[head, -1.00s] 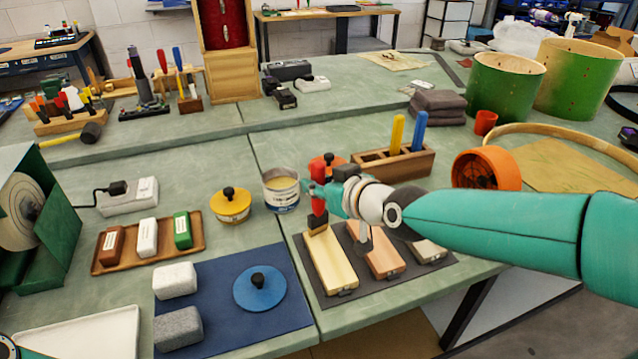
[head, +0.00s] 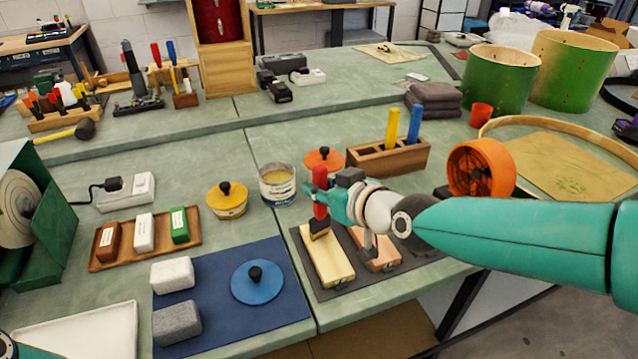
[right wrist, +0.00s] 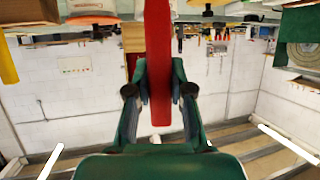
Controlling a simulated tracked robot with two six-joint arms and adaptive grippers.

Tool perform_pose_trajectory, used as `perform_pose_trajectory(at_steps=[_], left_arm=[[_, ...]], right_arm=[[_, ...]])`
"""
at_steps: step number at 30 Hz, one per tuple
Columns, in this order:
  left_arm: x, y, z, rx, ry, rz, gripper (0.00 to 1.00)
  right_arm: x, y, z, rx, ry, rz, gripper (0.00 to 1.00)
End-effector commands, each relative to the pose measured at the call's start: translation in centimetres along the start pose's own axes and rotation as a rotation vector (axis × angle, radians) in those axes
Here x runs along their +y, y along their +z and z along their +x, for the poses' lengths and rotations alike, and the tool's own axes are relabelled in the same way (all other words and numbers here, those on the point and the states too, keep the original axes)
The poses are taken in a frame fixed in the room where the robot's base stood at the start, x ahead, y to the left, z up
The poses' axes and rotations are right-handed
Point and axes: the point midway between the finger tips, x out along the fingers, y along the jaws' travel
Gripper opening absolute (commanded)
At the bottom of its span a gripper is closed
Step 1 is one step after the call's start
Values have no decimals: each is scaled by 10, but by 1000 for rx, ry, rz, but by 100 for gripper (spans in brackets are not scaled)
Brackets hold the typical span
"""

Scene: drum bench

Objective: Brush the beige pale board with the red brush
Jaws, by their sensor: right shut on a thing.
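My right gripper (head: 338,205) is shut on the red brush (head: 320,191), whose handle stands near upright. The red handle also shows between the fingers in the right wrist view (right wrist: 158,60). The brush's dark head is at the far end of the beige pale board (head: 328,262) and appears to touch it; exact contact is hard to tell. The board lies on a dark mat (head: 310,279), left of a pinkish board (head: 384,262). A third board is mostly hidden by my right arm. My left gripper is not in view.
A tin (head: 278,186) and an orange lidded pot (head: 324,160) stand behind the boards. A wooden block (head: 385,162) with yellow and blue sticks and an orange fan-like drum (head: 480,168) are near my right arm. A blue mat (head: 215,273) lies left.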

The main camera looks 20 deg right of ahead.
Motion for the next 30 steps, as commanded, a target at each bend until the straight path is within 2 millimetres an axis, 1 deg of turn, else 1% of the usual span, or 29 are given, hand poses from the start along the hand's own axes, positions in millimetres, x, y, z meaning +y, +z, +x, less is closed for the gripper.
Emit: perform_pose_trajectory(at_steps=[17,30], left_arm=[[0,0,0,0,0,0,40],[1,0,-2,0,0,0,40]], right_arm=[[0,0,-1,0,0,0,6],[-5,7,-15,-1,-1,0,6]])
